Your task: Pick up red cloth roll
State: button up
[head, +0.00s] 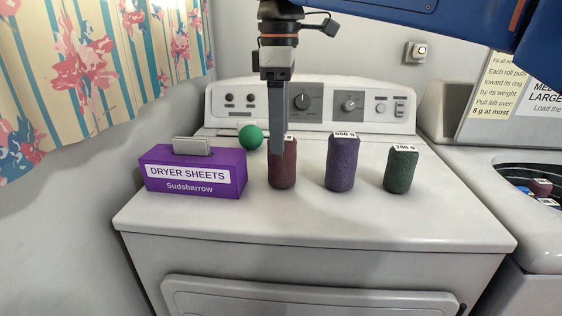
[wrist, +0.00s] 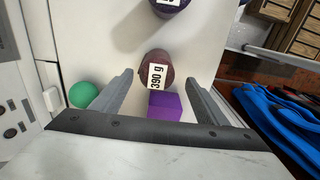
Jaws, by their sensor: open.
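The red cloth roll (head: 283,175) stands upright on the white dryer top, left of the middle. My gripper (head: 278,151) points down from above and overlaps the roll's upper left part in the head view. In the wrist view the roll (wrist: 153,56) shows end-on with a white label that seems to read 390 g. My gripper (wrist: 159,77) is open there, one finger to each side of the roll's near edge, with gaps visible. Whether the fingertips reach below the roll's top is unclear.
A purple dryer-sheets box (head: 195,174) stands left of the roll, a green ball (head: 250,137) behind it. A purple roll (head: 342,164) and a dark green roll (head: 400,170) stand to the right. The control panel (head: 325,103) rises behind. An open washer tub (head: 515,160) is at far right.

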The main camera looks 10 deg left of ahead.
aim_at(283, 160)
jog(key=shift+f, duration=0.95)
jog(key=shift+w+f, duration=0.15)
jog(key=shift+f, duration=0.25)
jog(key=f, duration=0.4)
jog(key=shift+w+d+f, duration=0.2)
jog(key=shift+d+f, duration=0.05)
jog(key=shift+f, duration=0.15)
jog(key=c, duration=1.5)
